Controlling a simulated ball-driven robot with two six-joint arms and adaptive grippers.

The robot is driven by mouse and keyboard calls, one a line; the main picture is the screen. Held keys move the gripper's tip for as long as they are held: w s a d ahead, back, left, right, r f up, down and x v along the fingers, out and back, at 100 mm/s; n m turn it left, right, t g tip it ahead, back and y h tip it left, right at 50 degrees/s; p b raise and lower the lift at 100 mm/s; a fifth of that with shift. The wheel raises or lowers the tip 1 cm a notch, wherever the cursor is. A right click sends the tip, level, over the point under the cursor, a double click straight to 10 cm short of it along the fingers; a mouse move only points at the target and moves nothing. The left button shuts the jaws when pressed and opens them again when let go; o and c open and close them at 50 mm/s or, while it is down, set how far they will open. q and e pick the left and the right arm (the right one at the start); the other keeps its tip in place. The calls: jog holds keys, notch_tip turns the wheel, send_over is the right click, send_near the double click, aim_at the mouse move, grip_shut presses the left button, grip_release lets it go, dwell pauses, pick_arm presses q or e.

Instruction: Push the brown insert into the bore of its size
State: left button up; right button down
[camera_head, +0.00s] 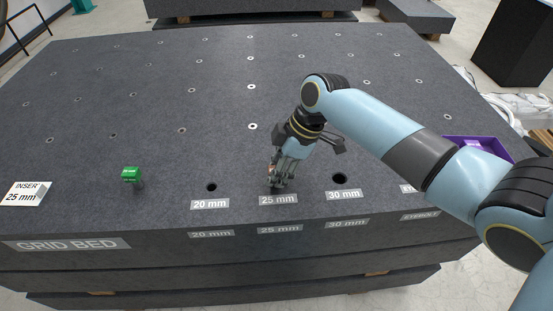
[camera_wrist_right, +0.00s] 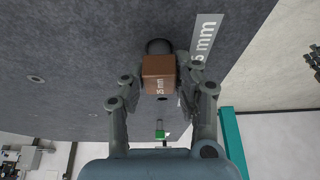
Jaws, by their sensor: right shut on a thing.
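In the head view my right gripper (camera_head: 277,180) points down just behind the 25 mm label (camera_head: 278,199) and mostly hides the insert. A dark round bore (camera_wrist_right: 160,46) shows just beyond the insert in the wrist view, partly covered by it. I cannot tell whether the insert's lower end is in it. The 20 mm bore (camera_head: 211,187) and the 30 mm bore (camera_head: 339,178) are empty. My left gripper is not in view.
A green-topped piece (camera_head: 131,174) stands on the granite bed (camera_head: 170,100) at left. A white sign (camera_head: 25,194) reading "INSER 25 mm" stands at the far left. A purple tray (camera_head: 500,149) lies behind my right arm. Small holes dot the open bed.

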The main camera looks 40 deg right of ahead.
jog(key=shift+f+b, duration=0.5)
jog(key=shift+f, duration=0.15)
jog(key=shift+r, duration=0.1)
jog(key=shift+r+p, duration=0.55)
jog(key=shift+p, duration=0.25)
jog(key=shift+p, duration=0.3)
dwell(0.8)
jog(key=shift+f+b, duration=0.55)
jog(key=shift+f, duration=0.15)
jog(key=shift+r, duration=0.1)
jog(key=shift+r+p, duration=0.55)
jog(key=shift+p, duration=0.2)
